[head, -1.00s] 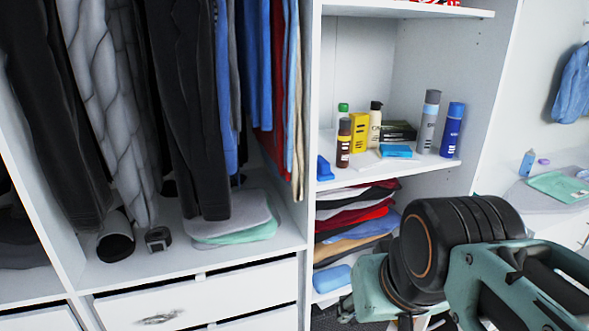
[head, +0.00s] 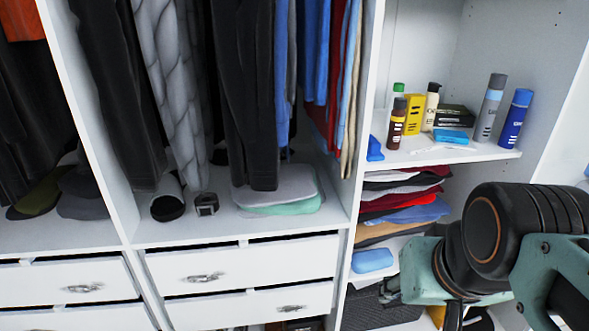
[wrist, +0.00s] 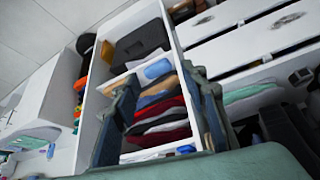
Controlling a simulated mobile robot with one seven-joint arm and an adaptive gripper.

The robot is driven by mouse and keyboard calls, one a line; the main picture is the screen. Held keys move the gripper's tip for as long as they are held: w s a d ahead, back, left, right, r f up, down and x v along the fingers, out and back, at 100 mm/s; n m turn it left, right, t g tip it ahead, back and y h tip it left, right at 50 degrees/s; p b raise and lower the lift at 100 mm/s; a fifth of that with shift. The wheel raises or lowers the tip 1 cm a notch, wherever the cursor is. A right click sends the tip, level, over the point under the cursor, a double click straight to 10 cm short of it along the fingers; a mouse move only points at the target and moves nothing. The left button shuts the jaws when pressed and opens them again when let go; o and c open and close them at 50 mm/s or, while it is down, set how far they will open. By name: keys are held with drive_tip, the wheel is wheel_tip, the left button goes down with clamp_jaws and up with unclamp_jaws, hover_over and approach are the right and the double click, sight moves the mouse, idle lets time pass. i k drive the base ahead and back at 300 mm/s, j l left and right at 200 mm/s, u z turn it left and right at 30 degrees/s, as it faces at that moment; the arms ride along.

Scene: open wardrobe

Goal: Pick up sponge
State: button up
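Three blue items could be the sponge; I cannot tell which. A rounded light-blue block (head: 372,260) lies on the low shelf below the folded clothes. It also shows in the wrist view as a blue shape (wrist: 157,69) beyond the clothes. A small darker blue piece (head: 375,148) sits at the left end of the shelf above, and a flat blue block (head: 454,136) lies farther right there. My gripper (wrist: 160,80) is open and empty in the wrist view, its fingers apart with the folded clothes beyond them. In the head view my arm hides part of the right side.
Folded clothes (head: 405,200) are stacked between the two shelves. Several bottles, including a dark blue one (head: 515,119), stand on the upper shelf (head: 440,156). A white upright panel (head: 362,120) separates these shelves from the hanging clothes (head: 245,90). Drawers (head: 240,268) are below left.

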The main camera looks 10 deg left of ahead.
sight(374, 152)
drive_tip(key=i+l+u, duration=0.5)
drive_tip(key=l, duration=0.2)
drive_tip(key=i+l+u, duration=0.2)
drive_tip(key=l, duration=0.2)
drive_tip(key=l+u, duration=0.3)
drive_tip(key=l, duration=0.15)
drive_tip(key=i+l+u, duration=0.1)
drive_tip(key=l+u, duration=0.2)
drive_tip(key=l, duration=0.2)
drive_tip(key=i+j+z, duration=0.2)
